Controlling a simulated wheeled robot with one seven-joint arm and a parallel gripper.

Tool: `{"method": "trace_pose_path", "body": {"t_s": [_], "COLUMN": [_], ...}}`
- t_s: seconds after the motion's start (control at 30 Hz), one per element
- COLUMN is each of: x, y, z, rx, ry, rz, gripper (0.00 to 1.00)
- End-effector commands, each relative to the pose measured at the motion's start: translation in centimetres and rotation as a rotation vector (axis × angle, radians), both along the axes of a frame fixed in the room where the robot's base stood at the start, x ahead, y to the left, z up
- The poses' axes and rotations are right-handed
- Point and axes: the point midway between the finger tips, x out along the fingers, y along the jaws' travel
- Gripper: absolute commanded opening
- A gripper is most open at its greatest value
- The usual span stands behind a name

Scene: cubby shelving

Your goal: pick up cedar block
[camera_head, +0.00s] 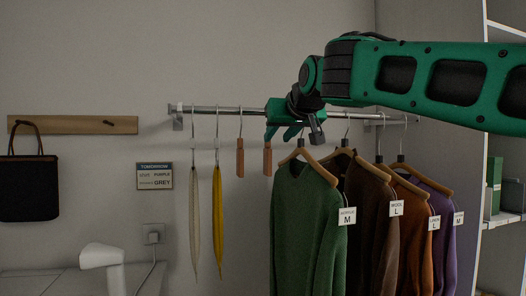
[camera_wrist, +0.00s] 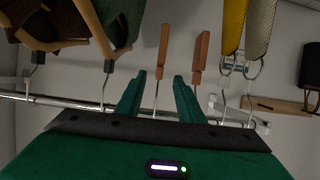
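Two reddish-brown cedar blocks hang by wire hooks from the metal rail. The left one (camera_head: 240,158) shows whole. The right one (camera_head: 267,160) hangs just below my gripper (camera_head: 283,134), which hides its hook. The wrist view looks inverted. There my gripper (camera_wrist: 158,88) is open, its two green fingers apart. One block (camera_wrist: 163,45) appears beyond the fingertips, with its wire running down the picture between the fingers. The other block (camera_wrist: 200,57) is just right of the right finger. I cannot tell whether any finger touches a wire.
The rail (camera_head: 225,111) also carries a yellow strap (camera_head: 217,220), a pale strap (camera_head: 195,220) and several sweaters on wooden hangers. The green sweater (camera_head: 300,230) hangs close right of my gripper. A sign (camera_head: 154,176) and a black bag (camera_head: 29,190) are left. Shelving stands right.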

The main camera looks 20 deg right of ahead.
Motion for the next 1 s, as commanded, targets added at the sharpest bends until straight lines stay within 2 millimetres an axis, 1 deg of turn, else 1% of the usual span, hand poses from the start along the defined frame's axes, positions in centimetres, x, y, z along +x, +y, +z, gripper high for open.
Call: {"method": "trace_pose_path", "body": {"t_s": [0.17, 0.43, 0.5, 0.67, 0.73, 1.0], "x": [0.6, 4.2, 4.9, 5.6, 6.2, 9.6], "y": [0.0, 0.0, 0.0, -0.1, -0.1, -0.1], "z": [-0.2, -1.7, -2.0, -2.3, -2.6, -3.9], "rx": [0.000, 0.000, 0.000, 0.001, 0.001, -0.001], "ry": [0.000, 0.002, 0.000, -0.001, 0.001, 0.001], "rz": [0.000, 0.000, 0.000, -0.001, -0.001, -0.002], "gripper": [0.34, 0.34, 0.34, 0.34, 0.34, 0.34]}}
